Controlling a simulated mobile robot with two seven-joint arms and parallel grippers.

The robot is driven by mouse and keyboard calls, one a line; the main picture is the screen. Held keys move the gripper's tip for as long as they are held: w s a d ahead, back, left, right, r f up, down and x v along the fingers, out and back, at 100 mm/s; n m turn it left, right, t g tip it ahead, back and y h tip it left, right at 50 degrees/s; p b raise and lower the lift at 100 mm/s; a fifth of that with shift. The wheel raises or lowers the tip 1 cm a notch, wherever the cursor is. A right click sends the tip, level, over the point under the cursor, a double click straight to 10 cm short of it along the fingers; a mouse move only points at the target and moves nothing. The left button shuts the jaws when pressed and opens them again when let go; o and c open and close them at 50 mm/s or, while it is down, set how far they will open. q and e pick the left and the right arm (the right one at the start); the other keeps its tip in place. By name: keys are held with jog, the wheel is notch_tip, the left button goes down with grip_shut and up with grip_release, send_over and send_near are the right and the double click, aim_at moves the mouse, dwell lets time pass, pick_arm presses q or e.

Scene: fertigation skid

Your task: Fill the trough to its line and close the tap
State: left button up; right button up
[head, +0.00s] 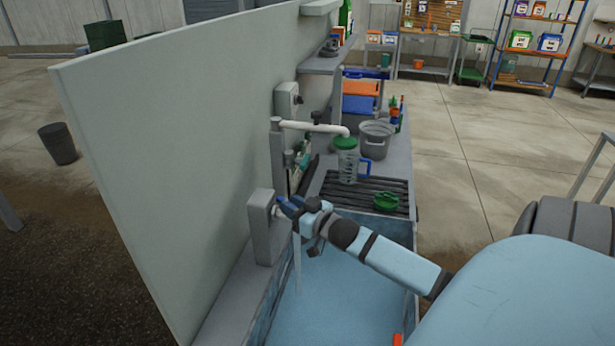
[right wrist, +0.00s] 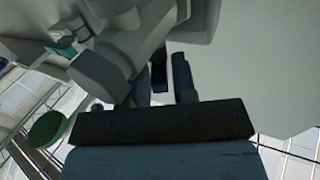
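The trough (head: 350,300) is at the lower middle of the head view, with blue water over its floor. A thin pale vertical streak, seemingly running water, drops into it under the tap. The tap's grey housing (head: 262,228) is on the panel at the trough's left side. My right gripper (head: 287,206) is at the tap, its fingers close to or around the handle. In the right wrist view the fingers (right wrist: 171,78) stand beside grey tap parts with a narrow gap; whether they grip is unclear. The fill line cannot be made out. My left gripper is out of view.
A slatted rack (head: 345,190) spans the trough's far end, carrying a clear jug (head: 347,166) and a green object (head: 386,202). A white spout pipe (head: 312,127) reaches above the jug. A grey bucket (head: 376,140) stands behind. The tall panel (head: 170,130) bounds the left.

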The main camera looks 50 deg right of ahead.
jog(key=s+b, duration=0.2)
jog(key=s, duration=1.1)
jog(key=shift+s+d, duration=0.15)
jog(key=shift+d, duration=0.1)
